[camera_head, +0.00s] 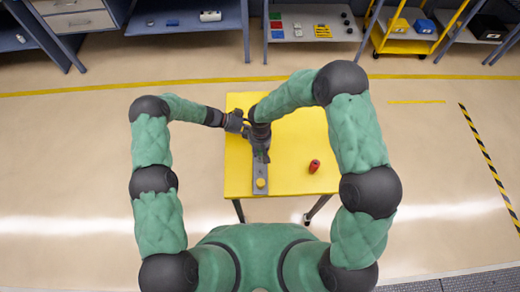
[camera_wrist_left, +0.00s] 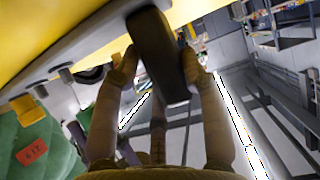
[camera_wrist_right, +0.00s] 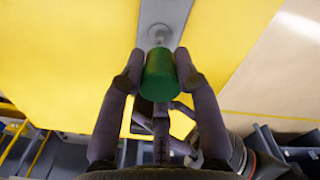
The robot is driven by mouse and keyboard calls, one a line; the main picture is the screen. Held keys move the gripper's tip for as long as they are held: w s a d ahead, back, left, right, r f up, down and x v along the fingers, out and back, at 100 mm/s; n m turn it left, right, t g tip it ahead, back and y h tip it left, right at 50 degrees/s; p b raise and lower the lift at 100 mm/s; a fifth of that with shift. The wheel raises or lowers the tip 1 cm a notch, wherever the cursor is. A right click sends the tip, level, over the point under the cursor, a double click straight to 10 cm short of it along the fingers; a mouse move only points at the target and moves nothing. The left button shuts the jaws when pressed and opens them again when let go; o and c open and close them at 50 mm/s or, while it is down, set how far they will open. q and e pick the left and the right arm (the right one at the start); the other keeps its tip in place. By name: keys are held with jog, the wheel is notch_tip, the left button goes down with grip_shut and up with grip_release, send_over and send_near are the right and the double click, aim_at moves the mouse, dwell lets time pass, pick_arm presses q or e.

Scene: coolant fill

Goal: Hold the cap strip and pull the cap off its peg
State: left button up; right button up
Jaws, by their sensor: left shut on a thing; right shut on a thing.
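The cap strip (camera_head: 260,172) is a narrow grey bar on the yellow table, with a yellow cap (camera_head: 261,183) at its near end. In the left wrist view, the strip (camera_wrist_left: 95,48) carries short dark pegs and the yellow cap (camera_wrist_left: 28,108). My left gripper (camera_head: 240,122) is at the strip's far end, its fingers shut on a dark block there. My right gripper (camera_wrist_right: 160,65) is shut on a green cap (camera_wrist_right: 160,78) over the strip. A bare peg (camera_wrist_right: 158,35) shows just beyond the cap. I cannot tell whether the green cap still touches a peg.
The yellow table (camera_head: 305,130) has clear room to the right of the strip. A small red object (camera_head: 314,166) stands there near the front edge. Shelves with parts (camera_head: 312,28) and a yellow cart (camera_head: 410,35) stand far back. My two arms are close together over the table.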

jog(key=shift+r, duration=0.15)
jog(key=shift+r, duration=1.85)
pick_arm(q)
jog(key=o, duration=1.1)
jog(key=v, duration=1.2)
